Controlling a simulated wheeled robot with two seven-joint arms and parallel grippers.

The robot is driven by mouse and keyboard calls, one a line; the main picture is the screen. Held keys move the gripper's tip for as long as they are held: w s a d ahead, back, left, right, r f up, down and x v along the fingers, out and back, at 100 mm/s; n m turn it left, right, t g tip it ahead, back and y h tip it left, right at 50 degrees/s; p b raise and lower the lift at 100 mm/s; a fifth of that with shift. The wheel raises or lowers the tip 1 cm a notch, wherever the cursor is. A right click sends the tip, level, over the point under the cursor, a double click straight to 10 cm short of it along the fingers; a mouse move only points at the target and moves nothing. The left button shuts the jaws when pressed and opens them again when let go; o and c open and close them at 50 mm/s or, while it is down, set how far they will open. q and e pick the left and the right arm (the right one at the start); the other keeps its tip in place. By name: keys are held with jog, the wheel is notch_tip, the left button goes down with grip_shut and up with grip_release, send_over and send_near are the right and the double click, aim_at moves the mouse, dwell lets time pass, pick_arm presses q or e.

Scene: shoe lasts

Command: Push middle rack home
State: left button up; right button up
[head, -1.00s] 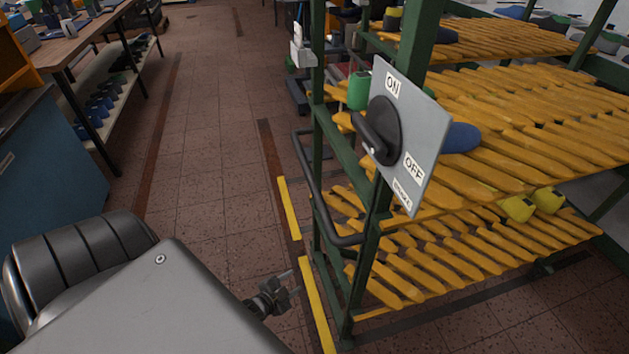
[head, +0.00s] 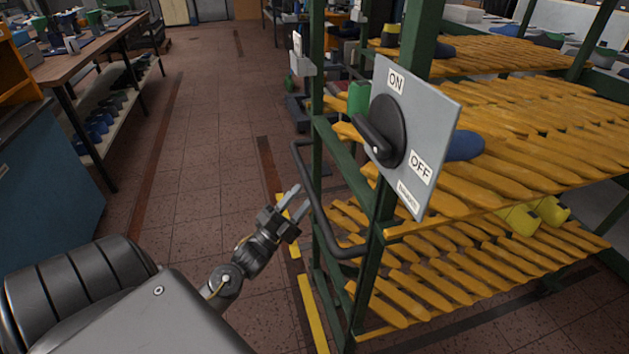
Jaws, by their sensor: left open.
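The rack (head: 381,235) is a green metal frame with slatted yellow shelves, standing on the right of the head view. A dark bent push handle (head: 318,205) runs down its near left side. A grey ON/OFF plate with a black knob (head: 387,132) is fixed to its front post. My left gripper (head: 293,208) is open and empty, just left of the handle. Its fingers point up and toward the handle; I cannot tell whether they touch it. My right gripper is out of view.
Yellow floor lines (head: 313,314) run along the rack's left side. A workbench (head: 92,44) and a blue cabinet (head: 45,170) stand on the left. The tiled aisle (head: 200,130) between is clear. Blue, green and yellow lasts lie on the shelves.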

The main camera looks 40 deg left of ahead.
pick_arm(q)
jog(key=x, duration=0.5)
jog(key=shift+w+d+r+p, duration=0.1)
jog(key=shift+w+r+p, duration=0.05)
jog(key=shift+w+p, duration=0.25)
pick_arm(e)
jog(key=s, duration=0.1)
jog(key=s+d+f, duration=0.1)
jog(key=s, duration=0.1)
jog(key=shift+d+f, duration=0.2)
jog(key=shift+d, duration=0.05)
pick_arm(q)
jog(key=shift+c, duration=0.2)
jog(key=shift+s, duration=0.1)
grip_shut()
